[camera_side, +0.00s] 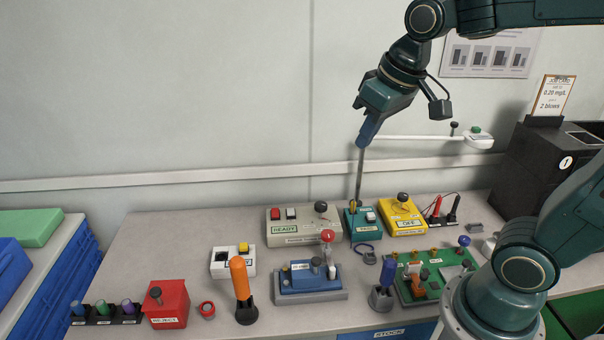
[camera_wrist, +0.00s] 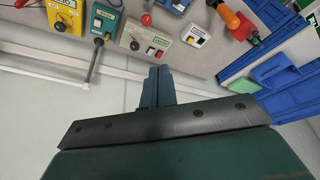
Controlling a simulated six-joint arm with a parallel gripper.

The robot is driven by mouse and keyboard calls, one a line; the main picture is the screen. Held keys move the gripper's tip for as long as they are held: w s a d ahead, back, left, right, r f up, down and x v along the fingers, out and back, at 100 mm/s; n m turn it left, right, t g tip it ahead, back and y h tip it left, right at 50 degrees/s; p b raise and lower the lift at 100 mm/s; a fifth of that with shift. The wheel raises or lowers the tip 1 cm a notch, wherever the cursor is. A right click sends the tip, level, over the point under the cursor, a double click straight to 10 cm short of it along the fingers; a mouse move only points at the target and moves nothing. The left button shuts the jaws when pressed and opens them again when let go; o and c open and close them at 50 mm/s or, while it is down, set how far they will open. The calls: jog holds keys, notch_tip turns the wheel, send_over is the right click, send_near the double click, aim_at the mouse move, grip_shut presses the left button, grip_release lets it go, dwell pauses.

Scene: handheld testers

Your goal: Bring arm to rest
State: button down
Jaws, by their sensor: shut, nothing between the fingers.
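My gripper (camera_side: 365,142) hangs fingers-down from my arm, in the air above the back of the bench and in front of the pale wall. In the wrist view my gripper (camera_wrist: 160,72) has its two dark fingers together with nothing between them. A thin grey rod (camera_side: 360,175) rises from the teal box (camera_side: 362,226) and lines up with the fingertips in the side view. In the wrist view this rod (camera_wrist: 95,60) stands to the left, apart from the fingers. The task names no object.
Behind lie the READY box (camera_side: 300,238) and a yellow box (camera_side: 402,224). A white wall arm (camera_side: 420,138) sticks out near my gripper. Testers, an orange-handled tool (camera_side: 240,278) and a red box (camera_side: 168,308) stand in front. A dark printer-like box (camera_side: 535,170) is at right. Air to the left is free.

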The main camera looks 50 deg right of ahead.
jog(key=s+f+t, duration=0.1)
jog(key=s+f, duration=0.1)
jog(key=s, duration=0.8)
jog(key=shift+s+a+n, duration=0.3)
jog(key=shift+s+n, duration=0.1)
dwell(0.5)
